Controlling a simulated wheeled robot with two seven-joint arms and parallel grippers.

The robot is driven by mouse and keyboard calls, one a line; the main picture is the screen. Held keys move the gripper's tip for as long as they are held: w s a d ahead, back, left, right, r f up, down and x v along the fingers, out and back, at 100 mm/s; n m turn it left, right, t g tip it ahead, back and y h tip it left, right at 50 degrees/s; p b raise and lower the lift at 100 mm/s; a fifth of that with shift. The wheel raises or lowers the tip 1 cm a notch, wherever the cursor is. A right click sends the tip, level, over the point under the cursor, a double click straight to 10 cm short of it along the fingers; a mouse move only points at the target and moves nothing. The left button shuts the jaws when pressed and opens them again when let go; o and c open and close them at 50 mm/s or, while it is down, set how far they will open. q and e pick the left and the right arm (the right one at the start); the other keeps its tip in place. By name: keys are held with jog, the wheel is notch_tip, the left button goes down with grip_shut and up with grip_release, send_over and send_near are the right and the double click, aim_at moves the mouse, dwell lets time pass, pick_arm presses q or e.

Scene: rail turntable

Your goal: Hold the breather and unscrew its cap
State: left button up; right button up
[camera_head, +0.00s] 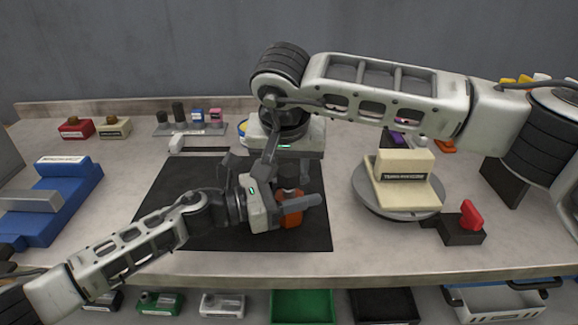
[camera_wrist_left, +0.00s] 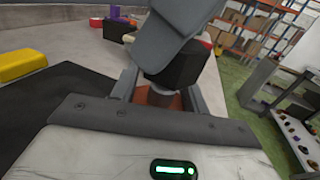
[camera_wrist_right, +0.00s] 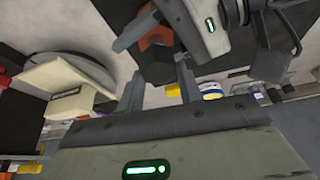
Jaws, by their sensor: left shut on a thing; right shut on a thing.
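The breather has an orange body (camera_head: 291,216) and a dark cap (camera_head: 289,177), and it stands upright above the black mat. My left gripper (camera_head: 297,200) is shut on the orange body, which shows partly between its fingers in the left wrist view (camera_wrist_left: 160,97). My right gripper (camera_head: 281,172) reaches down from above and is shut on the cap. The black cap sits between the right fingers in the right wrist view (camera_wrist_right: 158,64). The fingers hide parts of both body and cap. I cannot tell how far the cap is turned.
The black mat (camera_head: 170,225) lies under the grippers. To the right are a round grey turntable (camera_head: 398,211) bearing a cream block (camera_head: 405,185), and a red-handled fixture (camera_head: 471,215). A blue device (camera_head: 60,200) stands at left. Bins (camera_head: 303,305) sit below the front edge.

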aim_at(289, 171)
jog(key=shift+r, duration=0.4)
jog(key=shift+r, duration=2.3)
pick_arm(q)
jog(key=o, duration=1.5)
jog(key=shift+c, duration=0.2)
